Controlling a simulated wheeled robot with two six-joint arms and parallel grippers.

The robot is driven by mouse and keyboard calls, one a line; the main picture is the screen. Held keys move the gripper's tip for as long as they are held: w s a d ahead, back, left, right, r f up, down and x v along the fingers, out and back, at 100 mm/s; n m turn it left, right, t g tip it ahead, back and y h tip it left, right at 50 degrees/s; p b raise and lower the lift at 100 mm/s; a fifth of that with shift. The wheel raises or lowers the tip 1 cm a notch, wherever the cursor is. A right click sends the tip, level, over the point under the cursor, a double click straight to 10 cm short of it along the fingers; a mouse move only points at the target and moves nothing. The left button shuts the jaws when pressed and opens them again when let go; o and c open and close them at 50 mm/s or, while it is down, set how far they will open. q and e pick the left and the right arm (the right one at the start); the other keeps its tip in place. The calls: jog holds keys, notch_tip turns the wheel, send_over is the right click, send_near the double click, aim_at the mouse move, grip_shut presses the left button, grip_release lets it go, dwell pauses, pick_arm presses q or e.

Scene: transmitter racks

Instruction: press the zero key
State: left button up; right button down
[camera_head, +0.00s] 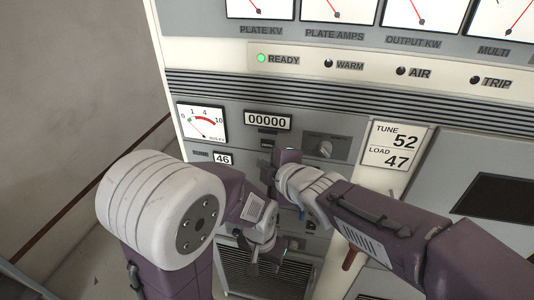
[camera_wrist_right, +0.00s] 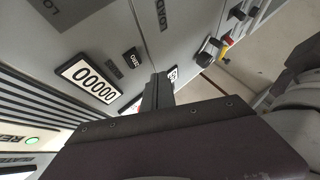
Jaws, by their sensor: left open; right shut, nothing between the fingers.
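A counter (camera_head: 268,121) reading 00000 sits on the grey panel; it also shows in the right wrist view (camera_wrist_right: 89,80). A small black key (camera_wrist_right: 133,58) stands out from the panel beside the counter in that view, with a small label between them too small to read. In the head view my right gripper hides the area just below the counter's label. My right gripper (camera_head: 286,156) is shut and empty, close to the panel below the counter. Its dark closed fingers (camera_wrist_right: 158,92) point at the panel, apart from the key. My left gripper (camera_head: 268,251) is open, lower down.
A knob (camera_head: 325,148) and a TUNE/LOAD placard (camera_head: 395,145) are right of the counter. A small meter (camera_head: 203,122) is left, above a window reading 46 (camera_head: 222,158). The green READY lamp (camera_head: 261,58) is lit. A red-and-yellow switch (camera_wrist_right: 224,50) shows in the wrist view.

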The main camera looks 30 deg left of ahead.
pick_arm(q)
notch_tip(320, 180, down, 2)
jog(key=shift+f+b, duration=0.1)
jog(key=shift+b, duration=0.6)
pick_arm(e)
jog(key=shift+s+a+r, duration=0.1)
jog(key=shift+s+r, duration=0.05)
jog(key=shift+s, duration=0.4)
jog(key=shift+s+r, duration=0.15)
jog(key=shift+s, duration=0.35)
